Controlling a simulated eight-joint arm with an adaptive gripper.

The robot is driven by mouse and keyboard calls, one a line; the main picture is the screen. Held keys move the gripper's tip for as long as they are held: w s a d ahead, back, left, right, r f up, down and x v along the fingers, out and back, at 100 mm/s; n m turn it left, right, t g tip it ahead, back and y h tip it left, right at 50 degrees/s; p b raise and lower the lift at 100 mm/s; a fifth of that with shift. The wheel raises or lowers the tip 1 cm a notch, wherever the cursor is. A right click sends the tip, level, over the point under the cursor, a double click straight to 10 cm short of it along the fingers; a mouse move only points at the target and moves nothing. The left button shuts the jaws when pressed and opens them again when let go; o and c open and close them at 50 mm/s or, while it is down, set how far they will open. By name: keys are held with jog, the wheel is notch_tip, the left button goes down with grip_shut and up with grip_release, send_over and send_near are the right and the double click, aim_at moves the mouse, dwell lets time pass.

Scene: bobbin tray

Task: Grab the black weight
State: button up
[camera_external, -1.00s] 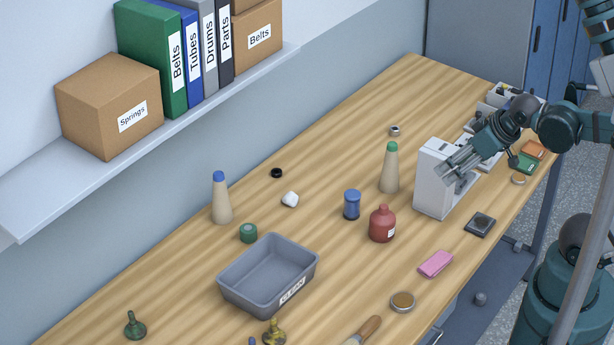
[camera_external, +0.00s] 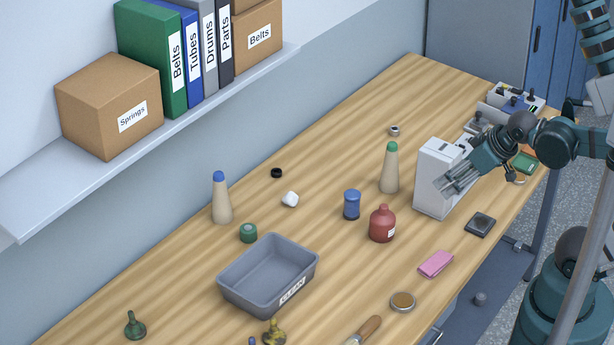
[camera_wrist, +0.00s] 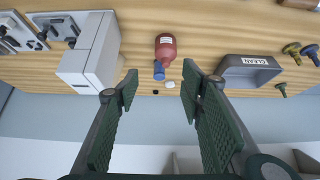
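A small black round piece (camera_external: 276,173) lies on the table near the wall side; it looks like the black weight. It also shows in the wrist view as a small dark spot (camera_wrist: 155,92), next to a white piece (camera_wrist: 170,85). A dark square piece (camera_external: 480,225) lies near the table's front right edge. My gripper (camera_external: 452,184) is in front of the white machine, above the table and far to the right of the black round piece. In the wrist view my gripper's fingers (camera_wrist: 159,80) are wide apart with nothing between them.
A grey bin (camera_external: 238,292) stands in the middle front. Bottles with blue (camera_external: 221,203) and green (camera_external: 390,172) caps, a blue container (camera_external: 352,205) and a red bottle (camera_external: 382,224) stand upright nearby. The white machine (camera_external: 432,184) is beside my gripper. A shelf (camera_external: 200,120) hangs over the table's wall side.

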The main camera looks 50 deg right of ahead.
jog(key=w+d+r+n+g+p, duration=0.15)
jog(key=w+r, duration=0.25)
jog(key=w, duration=0.4)
jog(key=w+a+r+n+g+p, duration=0.1)
jog(key=w+r+n, duration=0.25)
jog(key=w, duration=0.55)
jog(key=w+d+n+g+p, duration=0.15)
jog(key=w+n, duration=0.25)
jog(key=w, duration=1.4)
jog(key=w+d+f+n+g+p, duration=0.1)
jog(key=w+f+n, duration=0.2)
jog(key=w+f, duration=0.5)
jog(key=w+d+f+n+g+p, duration=0.15)
jog(key=w+f, duration=0.25)
jog(key=w, duration=0.7)
jog(key=w+a+f+n, duration=0.1)
jog(key=w+f, duration=0.2)
jog(key=f, duration=0.3)
jog(key=w+a+f+n+b, duration=0.1)
jog(key=w+f+n, duration=0.1)
jog(key=w+f, duration=0.2)
notch_tip(320, 180, down, 3)
jog(key=shift+a+f+g, duration=0.1)
jog(key=shift+a+g, duration=0.1)
jog(key=shift+g, duration=0.15)
